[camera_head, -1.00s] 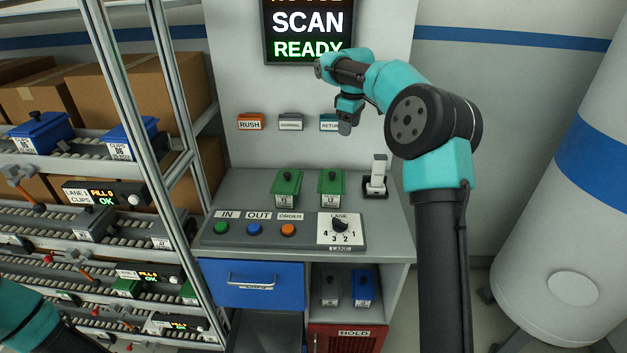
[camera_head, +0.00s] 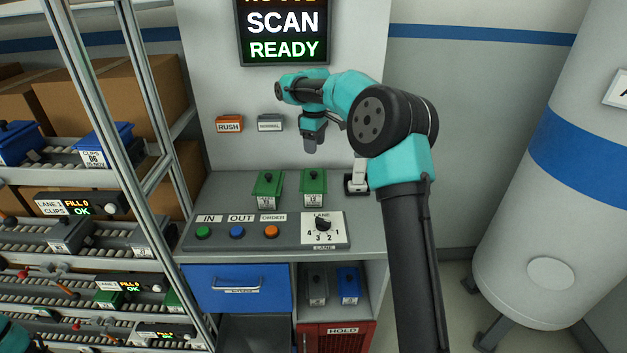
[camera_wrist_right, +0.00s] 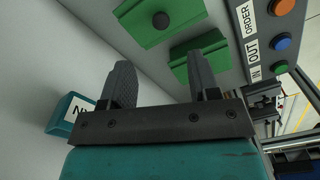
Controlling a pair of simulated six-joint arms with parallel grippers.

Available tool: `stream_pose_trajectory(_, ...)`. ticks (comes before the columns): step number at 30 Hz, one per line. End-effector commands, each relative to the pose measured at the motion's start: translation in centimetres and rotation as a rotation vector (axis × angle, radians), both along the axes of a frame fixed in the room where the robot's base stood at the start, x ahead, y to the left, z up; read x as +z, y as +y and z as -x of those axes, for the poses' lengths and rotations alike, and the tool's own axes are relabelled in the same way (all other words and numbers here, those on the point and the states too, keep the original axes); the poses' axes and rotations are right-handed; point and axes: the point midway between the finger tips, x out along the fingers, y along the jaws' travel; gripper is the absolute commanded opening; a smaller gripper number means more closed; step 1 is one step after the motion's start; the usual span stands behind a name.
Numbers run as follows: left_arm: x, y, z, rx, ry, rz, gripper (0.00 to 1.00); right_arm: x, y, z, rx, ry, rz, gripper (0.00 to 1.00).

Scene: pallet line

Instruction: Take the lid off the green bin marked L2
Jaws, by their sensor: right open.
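Two lidded green bins with dark knobs stand side by side on the grey counter, the left bin (camera_head: 268,185) and the right bin (camera_head: 313,183). Both have white front labels, too small to read surely. My right gripper (camera_head: 311,147) is open and empty, pointing down above and behind the bins. In the wrist view its fingers (camera_wrist_right: 162,82) are apart with nothing between them. The right bin's lid (camera_wrist_right: 160,20) and knob show beyond them; the left bin (camera_wrist_right: 203,47) is partly hidden by a finger. My left gripper is out of view.
A button panel (camera_head: 220,240) with a lane dial lies in front of the bins. A white-and-black device (camera_head: 357,178) stands right of them, partly behind my arm. RUSH (camera_head: 229,124) and other wall tags hang behind. Shelving with blue and grey bins is left.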

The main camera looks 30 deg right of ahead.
Motion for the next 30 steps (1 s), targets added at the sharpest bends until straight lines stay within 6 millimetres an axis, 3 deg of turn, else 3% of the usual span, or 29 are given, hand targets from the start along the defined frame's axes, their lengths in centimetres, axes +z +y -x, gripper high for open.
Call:
stream_pose_trajectory(10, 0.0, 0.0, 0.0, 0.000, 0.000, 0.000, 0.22, -5.4, 0.0, 0.0, 0.000, 0.001, 0.001, 0.56)
stream_pose_trajectory(24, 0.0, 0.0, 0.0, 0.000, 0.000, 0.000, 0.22, -6.3, 0.0, 0.0, 0.001, 0.000, 0.000, 0.56)
stream_pose_trajectory(30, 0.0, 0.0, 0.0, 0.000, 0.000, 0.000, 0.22, -8.4, 0.2, -0.1, 0.001, 0.002, 0.000, 0.56)
